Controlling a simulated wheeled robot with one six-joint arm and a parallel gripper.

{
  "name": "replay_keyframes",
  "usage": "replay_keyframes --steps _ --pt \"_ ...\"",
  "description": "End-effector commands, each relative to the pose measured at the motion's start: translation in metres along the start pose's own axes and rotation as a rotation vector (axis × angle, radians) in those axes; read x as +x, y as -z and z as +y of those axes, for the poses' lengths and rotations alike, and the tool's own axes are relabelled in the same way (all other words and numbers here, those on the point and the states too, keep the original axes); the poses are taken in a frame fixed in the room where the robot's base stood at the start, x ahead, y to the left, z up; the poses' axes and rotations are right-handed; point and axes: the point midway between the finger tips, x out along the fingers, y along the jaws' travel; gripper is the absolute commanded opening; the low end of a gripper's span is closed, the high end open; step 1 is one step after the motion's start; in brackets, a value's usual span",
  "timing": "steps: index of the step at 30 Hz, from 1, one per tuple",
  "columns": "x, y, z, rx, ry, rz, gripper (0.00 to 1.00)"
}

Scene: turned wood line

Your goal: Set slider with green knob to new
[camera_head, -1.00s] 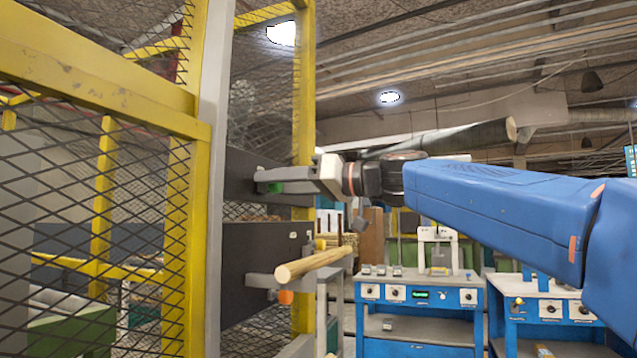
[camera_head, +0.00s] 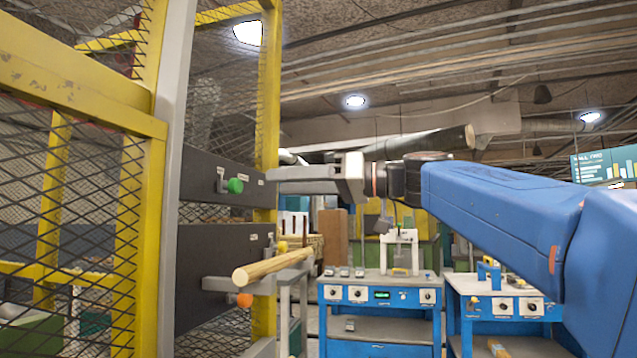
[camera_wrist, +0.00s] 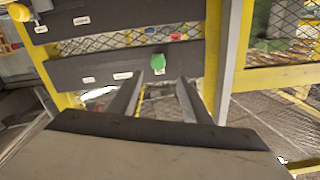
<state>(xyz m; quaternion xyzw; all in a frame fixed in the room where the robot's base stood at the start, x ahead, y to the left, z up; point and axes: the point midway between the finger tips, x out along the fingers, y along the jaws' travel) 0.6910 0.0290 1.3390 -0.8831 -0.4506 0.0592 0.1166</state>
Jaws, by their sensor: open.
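The green knob (camera_head: 235,185) sticks out from the upper dark panel (camera_head: 200,178) inside the yellow frame. In the wrist view the green knob (camera_wrist: 157,62) shows on a dark panel, ahead of my fingertips and roughly in line with the gap between them. Small white labels (camera_wrist: 122,75) are on that panel to the left of the knob; their words are too small to read. My gripper (camera_head: 270,178) is open and empty, to the right of the knob and apart from it in the head view. Its two fingers also show in the wrist view (camera_wrist: 159,80).
A lower dark panel (camera_head: 215,258) carries an orange knob (camera_head: 244,300), with a wooden rod (camera_head: 272,267) jutting out nearby. Yellow mesh fencing (camera_head: 65,190) stands at left. Blue workbenches (camera_head: 380,315) stand behind. A yellow knob (camera_wrist: 20,12) shows in the wrist view.

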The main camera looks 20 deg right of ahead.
Motion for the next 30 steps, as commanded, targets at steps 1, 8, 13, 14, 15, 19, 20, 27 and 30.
replay_keyframes --steps 1,8,13,14,15,19,20,27,30 --pt "-0.006 0.0 0.001 0.0 -0.003 0.0 0.44" --pt "-0.028 0.0 0.001 0.0 -0.003 0.0 0.44" --pt "-0.042 0.0 0.001 0.0 -0.002 0.0 0.44" --pt "-0.045 0.0 0.001 0.0 -0.002 -0.001 0.44" --pt "-0.047 0.0 0.001 0.0 -0.002 -0.001 0.44" --pt "-0.053 0.0 0.001 0.0 -0.001 -0.001 0.44" --pt "-0.054 0.0 0.0 0.0 0.0 -0.001 0.44" --pt "-0.056 0.0 0.0 0.0 0.001 -0.001 0.44" --pt "-0.056 0.0 0.0 0.0 0.001 -0.001 0.44"
